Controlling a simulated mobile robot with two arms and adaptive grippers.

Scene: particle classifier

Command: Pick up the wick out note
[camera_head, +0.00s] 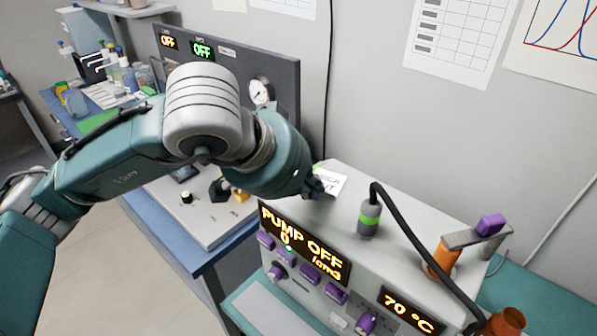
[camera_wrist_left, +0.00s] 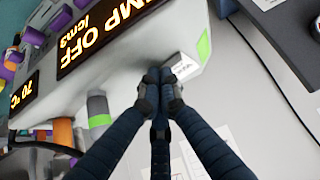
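The wick out note (camera_head: 330,182) is a small white card with dark lettering at the back left of the grey pump unit's top. In the left wrist view it shows as a small white piece (camera_wrist_left: 184,66) right beside the fingertips. My left gripper (camera_head: 312,187) reaches it from the left and covers part of it. In the left wrist view the dark fingers (camera_wrist_left: 159,76) come together at the note's edge and look shut on it. How much of the note is between them is hidden. My right gripper is in neither view.
The pump unit (camera_head: 335,213) has lit displays and purple knobs on its front. A grey plug with a green band (camera_head: 368,218) and black cable stands to the right on its top, with an orange-and-purple fitting (camera_head: 447,255) beyond. A blue bench (camera_head: 185,240) lies left.

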